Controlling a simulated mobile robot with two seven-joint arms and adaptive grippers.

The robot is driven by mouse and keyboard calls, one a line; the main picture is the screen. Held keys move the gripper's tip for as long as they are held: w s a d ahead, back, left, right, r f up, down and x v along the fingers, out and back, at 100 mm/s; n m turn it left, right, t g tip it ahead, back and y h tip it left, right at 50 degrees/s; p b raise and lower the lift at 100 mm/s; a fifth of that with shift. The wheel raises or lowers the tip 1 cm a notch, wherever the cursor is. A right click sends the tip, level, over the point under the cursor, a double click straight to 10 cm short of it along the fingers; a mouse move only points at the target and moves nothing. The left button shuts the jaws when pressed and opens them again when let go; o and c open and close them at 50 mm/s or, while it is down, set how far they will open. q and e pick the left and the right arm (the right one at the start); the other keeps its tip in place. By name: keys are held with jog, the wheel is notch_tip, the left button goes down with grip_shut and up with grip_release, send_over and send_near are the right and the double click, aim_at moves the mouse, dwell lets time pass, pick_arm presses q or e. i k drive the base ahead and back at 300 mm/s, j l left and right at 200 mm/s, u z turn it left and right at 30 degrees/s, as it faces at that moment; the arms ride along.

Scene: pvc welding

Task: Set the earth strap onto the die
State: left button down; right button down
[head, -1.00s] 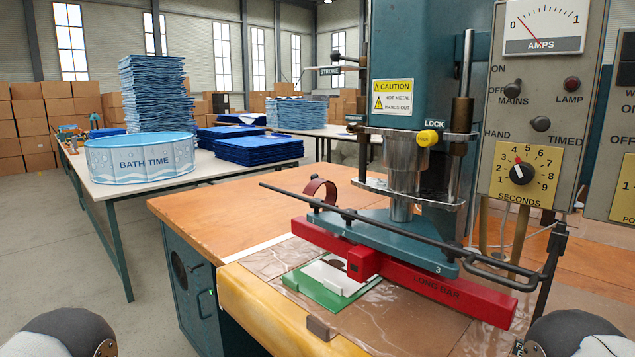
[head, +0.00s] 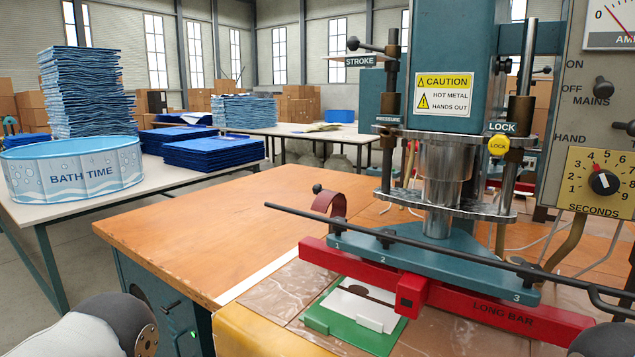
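A dark red curved strap (head: 329,203) with a black knob at its upper left, which looks like the earth strap, stands just behind the left end of the press head. The red bar marked LONG BAR (head: 508,313), which looks like the die, is fixed under the teal press plate (head: 500,283), above the work surface. I cannot tell whether the strap touches the plate or the bar. Parts of my arms show at the bottom left and bottom right corners. Neither gripper's fingers are in view.
A green and white piece (head: 364,310) lies under the bar. A long black handle (head: 455,250) crosses in front of the press. The orange tabletop (head: 215,225) is clear at left. A BATH TIME pool (head: 72,168) and blue stacks stand on a table behind.

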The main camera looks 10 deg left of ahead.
aim_at(324, 197)
jog(key=i+j+z, duration=0.15)
jog(key=j+z, duration=0.2)
jog(key=j, duration=0.4)
jog(key=j+z, duration=0.35)
jog(key=j, duration=0.4)
jog(key=j+z, duration=0.35)
jog(key=j, duration=0.45)
